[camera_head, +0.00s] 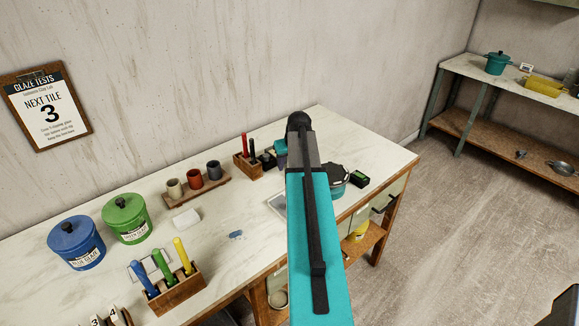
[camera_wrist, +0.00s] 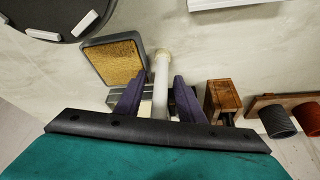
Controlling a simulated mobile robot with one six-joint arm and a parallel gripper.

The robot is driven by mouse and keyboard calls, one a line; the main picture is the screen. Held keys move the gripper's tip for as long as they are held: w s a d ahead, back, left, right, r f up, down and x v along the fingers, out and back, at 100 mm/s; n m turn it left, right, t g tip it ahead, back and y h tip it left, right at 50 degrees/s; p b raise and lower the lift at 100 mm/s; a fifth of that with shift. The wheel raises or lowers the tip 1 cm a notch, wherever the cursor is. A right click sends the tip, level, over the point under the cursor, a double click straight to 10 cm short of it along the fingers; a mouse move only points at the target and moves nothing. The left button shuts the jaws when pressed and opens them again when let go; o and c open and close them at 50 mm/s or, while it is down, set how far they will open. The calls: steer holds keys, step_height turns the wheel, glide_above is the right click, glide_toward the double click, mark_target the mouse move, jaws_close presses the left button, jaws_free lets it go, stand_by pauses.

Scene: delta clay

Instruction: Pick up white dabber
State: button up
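The white dabber (camera_wrist: 161,85) shows in the wrist view as a pale upright-looking rod with a wider end, passing between the two purple fingers of my gripper (camera_wrist: 159,92). The fingers stand on either side of it, with narrow gaps that appear to remain, so the gripper looks open around it. Its lower part is hidden by the gripper body. In the head view my arm covers the dabber, and only a bit of the gripper (camera_head: 281,150) shows beside the arm's dark end. A wooden holder (camera_wrist: 223,98) is right of the fingers in the wrist view.
Close by is a grey box with a gold pad (camera_wrist: 115,61). The wooden rack with red and black dabbers (camera_head: 243,167) and the cup rack (camera_head: 207,190) stand left of my arm. A dark-lidded teal pot (camera_head: 336,177) is on the right.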

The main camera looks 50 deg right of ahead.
stand_by(0.5)
jaws_close()
steer(key=shift+r, duration=0.1)
step_height(320, 180, up, 10)
steer(key=b, duration=0.2)
steer(key=shift+b, duration=0.35)
stand_by(0.4)
stand_by(0.5)
